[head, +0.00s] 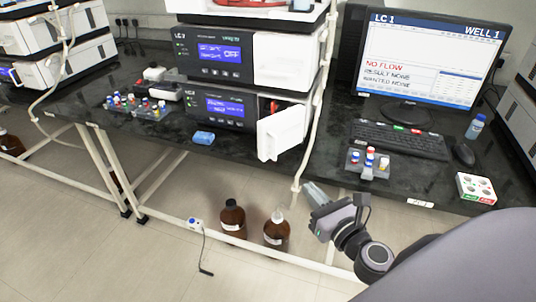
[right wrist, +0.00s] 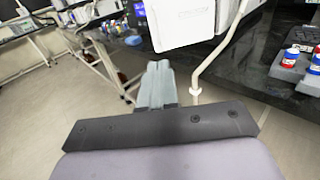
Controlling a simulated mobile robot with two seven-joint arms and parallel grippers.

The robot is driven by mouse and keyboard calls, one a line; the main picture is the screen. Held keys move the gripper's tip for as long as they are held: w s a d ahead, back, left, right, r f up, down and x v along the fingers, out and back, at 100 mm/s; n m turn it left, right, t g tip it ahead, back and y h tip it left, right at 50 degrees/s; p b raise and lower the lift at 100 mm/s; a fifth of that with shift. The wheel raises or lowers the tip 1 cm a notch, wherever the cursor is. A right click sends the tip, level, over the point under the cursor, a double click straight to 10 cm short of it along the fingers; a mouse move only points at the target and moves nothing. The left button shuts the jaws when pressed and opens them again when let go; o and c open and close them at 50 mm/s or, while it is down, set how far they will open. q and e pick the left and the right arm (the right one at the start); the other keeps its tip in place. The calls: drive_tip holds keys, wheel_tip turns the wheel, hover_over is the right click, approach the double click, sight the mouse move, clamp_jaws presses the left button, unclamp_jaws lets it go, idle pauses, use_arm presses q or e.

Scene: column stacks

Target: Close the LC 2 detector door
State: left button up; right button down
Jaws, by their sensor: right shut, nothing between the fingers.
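A white detector door (head: 283,132) stands swung open on the lower unit (head: 218,106) of the middle stack, jutting out past the bench's front edge. Its label is too small to read surely. My right gripper (head: 310,190) is shut and empty, below and a little right of the door, in front of the bench and apart from the door. In the right wrist view the door (right wrist: 182,24) shows above the shut fingertips (right wrist: 158,68). My left gripper is out of view.
A pale tube (head: 312,130) hangs down the stack's right side, close to the gripper. Two brown bottles (head: 232,217) stand on the floor below. A vial rack (head: 368,164), keyboard (head: 400,140) and monitor (head: 425,55) are on the right bench. A blue item (head: 203,138) lies at the bench edge.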

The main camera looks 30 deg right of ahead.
sight(276, 151)
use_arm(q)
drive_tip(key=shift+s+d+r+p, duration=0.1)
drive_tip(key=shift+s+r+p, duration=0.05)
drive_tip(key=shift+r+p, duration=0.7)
use_arm(e)
drive_tip(key=w, duration=1.3)
drive_tip(key=shift+w+d, duration=0.4)
drive_tip(key=shift+w+a, duration=0.1)
